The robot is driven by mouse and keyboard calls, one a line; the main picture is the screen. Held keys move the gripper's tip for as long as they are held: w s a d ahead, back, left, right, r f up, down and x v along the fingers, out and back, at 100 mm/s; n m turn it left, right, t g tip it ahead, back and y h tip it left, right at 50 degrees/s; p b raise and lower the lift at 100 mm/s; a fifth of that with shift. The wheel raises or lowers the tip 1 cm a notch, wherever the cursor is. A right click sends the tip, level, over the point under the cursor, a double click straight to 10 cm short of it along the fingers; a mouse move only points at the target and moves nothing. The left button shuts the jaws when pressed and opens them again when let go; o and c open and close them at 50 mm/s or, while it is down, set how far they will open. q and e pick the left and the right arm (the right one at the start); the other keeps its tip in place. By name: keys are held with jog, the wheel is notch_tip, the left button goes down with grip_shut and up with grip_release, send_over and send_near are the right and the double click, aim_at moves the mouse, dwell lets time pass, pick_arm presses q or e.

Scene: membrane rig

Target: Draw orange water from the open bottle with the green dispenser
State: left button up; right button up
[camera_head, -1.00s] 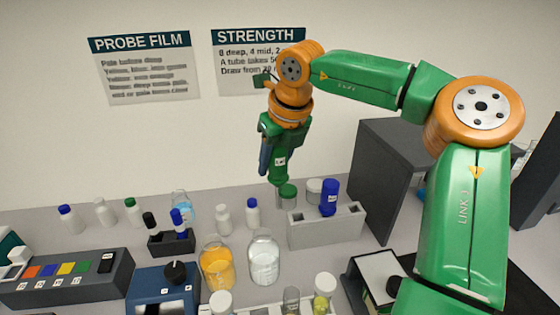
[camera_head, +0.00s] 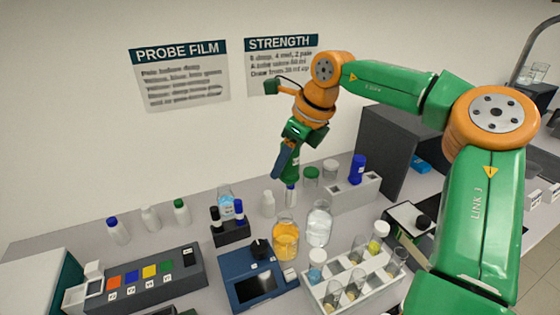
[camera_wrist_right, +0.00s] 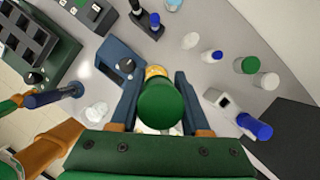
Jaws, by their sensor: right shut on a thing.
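The green dispenser (camera_head: 290,167) is held in my right gripper (camera_head: 287,160), above the table. In the right wrist view the dispenser's round green top (camera_wrist_right: 160,105) sits between the two dark blue fingers (camera_wrist_right: 157,100). The open bottle of orange water (camera_head: 285,240) stands on the table, below the gripper in the head view. In the wrist view only a bit of its orange (camera_wrist_right: 155,72) shows past the dispenser. The dispenser's tip is hidden there. A blue, orange and green arm part, apparently my left arm (camera_wrist_right: 50,96), shows at the wrist view's left; its jaws are unclear.
A clear bottle (camera_head: 319,225) stands right of the orange one. A tube rack (camera_head: 345,298) and a blue device (camera_head: 240,270) are in front. A grey holder (camera_head: 345,196) with a blue-topped dispenser (camera_head: 357,168) is behind right. Several small capped bottles stand at the back.

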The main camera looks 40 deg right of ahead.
jog(key=shift+f, duration=0.25)
jog(key=shift+w+a+r+p, duration=0.15)
jog(key=shift+a+r+p, duration=0.1)
jog(key=shift+a+p, duration=0.1)
pick_arm(q)
notch_tip(320, 180, up, 5)
jog(key=p, duration=0.5)
pick_arm(e)
jog(key=m, duration=0.1)
jog(key=m+h, duration=0.1)
jog(key=m, duration=0.1)
jog(key=shift+d+r, duration=0.15)
jog(key=shift+r, duration=0.25)
jog(key=shift+d+f+m+h, duration=0.1)
jog(key=shift+f+m+h, duration=0.2)
jog(key=shift+m, duration=0.1)
jog(key=shift+f+b, duration=0.55)
jog(key=shift+f, duration=0.15)
pick_arm(q)
notch_tip(320, 180, down, 10)
jog(key=b, duration=0.8)
jog(key=shift+a+r, duration=0.25)
jog(key=shift+a, duration=0.1)
pick_arm(e)
notch_tip(320, 180, down, 8)
jog(key=shift+f, duration=0.25)
